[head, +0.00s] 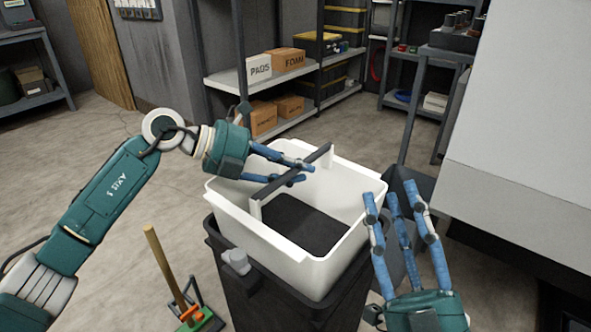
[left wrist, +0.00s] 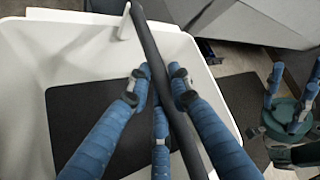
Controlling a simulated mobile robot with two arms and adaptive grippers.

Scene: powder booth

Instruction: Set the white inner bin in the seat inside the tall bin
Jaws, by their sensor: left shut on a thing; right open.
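The white inner bin (head: 285,258) is at the mouth of the dark tall bin (head: 252,296), its rim and upper walls standing above the tall bin's edge. A dark bar handle (head: 318,155) spans the white bin between upright tabs. My left gripper (head: 303,174) is shut on this handle near its middle; the left wrist view shows the fingers around the handle (left wrist: 147,40). The white bin's floor (head: 308,230) looks dark. The seat inside the tall bin is hidden. My right gripper (head: 398,208) is open and empty beside the white bin's right side.
A wooden-handled broom (head: 163,262) stands at the lower left. A grey knob (head: 236,262) is at the tall bin's front. A large pale cabinet (head: 525,140) takes up the right. Shelves with boxes (head: 288,60) stand behind.

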